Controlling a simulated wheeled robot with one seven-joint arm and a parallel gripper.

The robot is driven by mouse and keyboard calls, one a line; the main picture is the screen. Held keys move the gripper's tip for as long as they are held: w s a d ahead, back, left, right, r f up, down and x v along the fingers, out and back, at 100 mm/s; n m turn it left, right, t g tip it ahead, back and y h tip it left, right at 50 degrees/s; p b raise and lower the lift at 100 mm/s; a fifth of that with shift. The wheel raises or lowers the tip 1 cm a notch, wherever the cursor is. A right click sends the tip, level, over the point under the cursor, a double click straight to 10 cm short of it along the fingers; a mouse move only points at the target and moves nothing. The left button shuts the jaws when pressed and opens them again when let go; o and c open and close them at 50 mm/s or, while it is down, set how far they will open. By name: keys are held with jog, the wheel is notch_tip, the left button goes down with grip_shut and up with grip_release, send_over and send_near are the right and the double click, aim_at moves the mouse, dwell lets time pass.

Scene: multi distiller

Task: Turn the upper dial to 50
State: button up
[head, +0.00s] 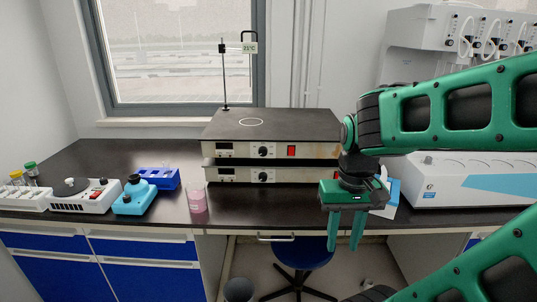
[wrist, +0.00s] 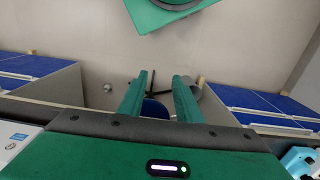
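Two flat hotplate units are stacked on the black bench in the head view. The upper unit (head: 270,128) has an upper dial (head: 263,152), a small black knob on its front panel, between a dark display at left and a red switch at right. The lower unit has a similar lower dial (head: 263,177) below it. The dial markings are too small to read. My gripper (head: 345,248) hangs to the right of both dials, in front of the bench edge, fingers pointing down. Its two fingers are apart with nothing between them, as the wrist view (wrist: 160,80) also shows.
A beaker with pink liquid (head: 197,198) stands left of the stack near the bench edge. A blue rack (head: 160,179) and small devices stand farther left. A white and blue machine (head: 470,183) stands at right. A thin stand (head: 224,75) rises behind the stack.

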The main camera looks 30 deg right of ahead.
jog(key=shift+w+a, duration=0.15)
jog(key=shift+a, duration=0.15)
jog(key=shift+o, duration=0.6)
jog(key=w+d+f+n+h, duration=0.1)
jog(key=w+d+f+h, duration=0.25)
jog(key=w+d, duration=0.6)
jog(key=n+t+h, duration=1)
jog(key=n+h, duration=0.2)
send_near(261, 153)
jog(key=x, duration=0.8)
jog(key=shift+w+d, duration=0.1)
jog(key=shift+d, duration=0.15)
